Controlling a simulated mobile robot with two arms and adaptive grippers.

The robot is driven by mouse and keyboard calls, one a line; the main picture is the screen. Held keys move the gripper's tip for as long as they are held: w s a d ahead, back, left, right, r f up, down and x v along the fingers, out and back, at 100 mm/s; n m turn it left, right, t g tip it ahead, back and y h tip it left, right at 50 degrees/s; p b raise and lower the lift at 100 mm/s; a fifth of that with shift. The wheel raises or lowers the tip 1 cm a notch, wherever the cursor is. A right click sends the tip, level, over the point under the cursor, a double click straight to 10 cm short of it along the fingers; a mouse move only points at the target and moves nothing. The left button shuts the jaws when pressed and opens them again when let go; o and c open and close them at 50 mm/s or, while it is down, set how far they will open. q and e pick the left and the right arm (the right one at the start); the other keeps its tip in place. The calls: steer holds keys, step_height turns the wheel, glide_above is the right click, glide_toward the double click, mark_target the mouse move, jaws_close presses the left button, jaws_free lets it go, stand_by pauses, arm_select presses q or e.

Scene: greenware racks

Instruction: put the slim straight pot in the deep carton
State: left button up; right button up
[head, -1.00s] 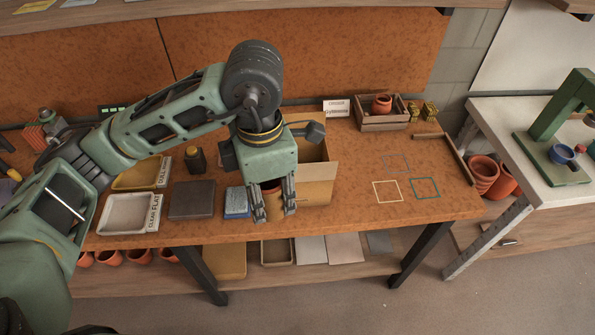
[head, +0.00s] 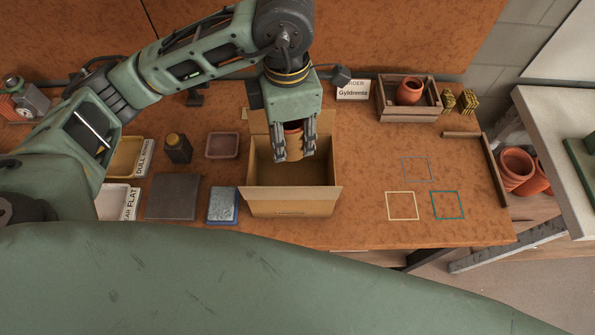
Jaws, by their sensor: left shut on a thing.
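The deep carton (head: 290,206) is an open brown cardboard box near the middle of the table, with its flaps spread. My left gripper (head: 294,155) points down over the carton's opening. It is shut on an orange-brown clay pot, the slim straight pot (head: 293,127), which shows between the fingers. The fingers hide its sides, and I cannot tell how deep its lower end is relative to the carton's rim. My right gripper is not in view.
A wooden crate (head: 410,115) with a rounded clay pot (head: 409,91) stands back right. Taped squares (head: 402,206) mark the clear table at right. Left of the carton are a blue sponge block (head: 223,204), a dark slab (head: 173,197) and a dark bottle (head: 178,149).

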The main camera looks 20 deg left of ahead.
mark_target(291, 146)
arm_select(q)
steer(key=f, duration=0.1)
steer(key=f+b, duration=0.1)
steer(key=f, duration=0.2)
steer(key=shift+w+f, duration=0.3)
step_height(291, 146, down, 10)
steer(key=shift+s+f, duration=0.15)
steer(key=shift+f, duration=0.1)
step_height(291, 146, down, 4)
steer(key=shift+r+p, duration=0.2)
steer(key=shift+p, duration=0.25)
steer(key=shift+f, duration=0.3)
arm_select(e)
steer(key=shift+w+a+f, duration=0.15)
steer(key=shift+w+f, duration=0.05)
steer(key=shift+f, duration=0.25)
arm_select(q)
steer(key=shift+f, duration=0.1)
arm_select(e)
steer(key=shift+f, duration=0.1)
